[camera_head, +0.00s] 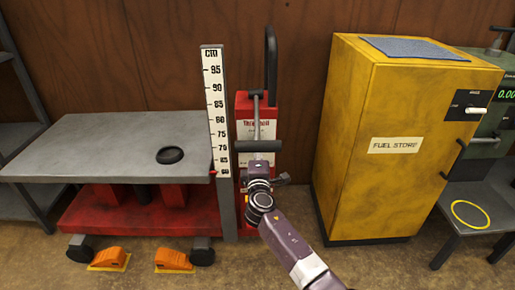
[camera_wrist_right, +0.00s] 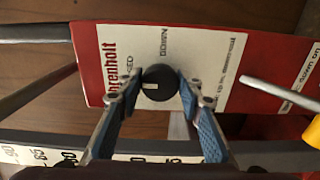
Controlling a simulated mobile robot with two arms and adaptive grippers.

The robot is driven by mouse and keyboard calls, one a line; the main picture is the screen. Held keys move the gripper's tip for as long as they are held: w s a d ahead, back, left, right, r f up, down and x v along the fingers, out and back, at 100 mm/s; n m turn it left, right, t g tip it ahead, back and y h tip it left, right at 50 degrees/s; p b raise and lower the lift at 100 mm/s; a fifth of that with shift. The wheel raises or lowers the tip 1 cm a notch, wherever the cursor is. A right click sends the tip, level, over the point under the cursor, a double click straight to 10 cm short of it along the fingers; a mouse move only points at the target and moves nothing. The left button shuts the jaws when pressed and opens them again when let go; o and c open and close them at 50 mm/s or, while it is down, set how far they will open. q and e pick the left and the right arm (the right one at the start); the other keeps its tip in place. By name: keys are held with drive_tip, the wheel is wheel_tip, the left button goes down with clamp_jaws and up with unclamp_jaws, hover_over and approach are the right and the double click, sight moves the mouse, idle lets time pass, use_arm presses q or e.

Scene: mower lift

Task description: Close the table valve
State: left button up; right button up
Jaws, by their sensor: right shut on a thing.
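The table valve is a round black knob (camera_wrist_right: 158,82) on the white label panel of the red pump unit. A short white mark on the knob points left in the right wrist view. Lettering ending in "SED" stands by its upper left, partly hidden by a finger, and another word stands above it. My right gripper (camera_wrist_right: 158,92) is shut on the knob, one blue-padded finger on each side. In the head view my right arm (camera_head: 262,200) reaches up to the red unit (camera_head: 243,108) and hides the knob. My left gripper is not in view.
The grey lift table (camera_head: 110,135) with a black disc (camera_head: 170,155) stands left, beside an upright cm scale (camera_head: 214,100). Orange wheel chocks (camera_head: 172,259) lie on the floor. A yellow fuel cabinet (camera_head: 350,140) stands right. A metal lever (camera_wrist_right: 275,92) juts close to my right gripper.

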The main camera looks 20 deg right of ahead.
drive_tip(key=shift+f, duration=0.1)
idle(0.4)
drive_tip(key=o, duration=1.2)
drive_tip(key=shift+c, duration=0.2)
drive_tip(key=shift+s, duration=0.1)
drive_tip(key=v, duration=1.2)
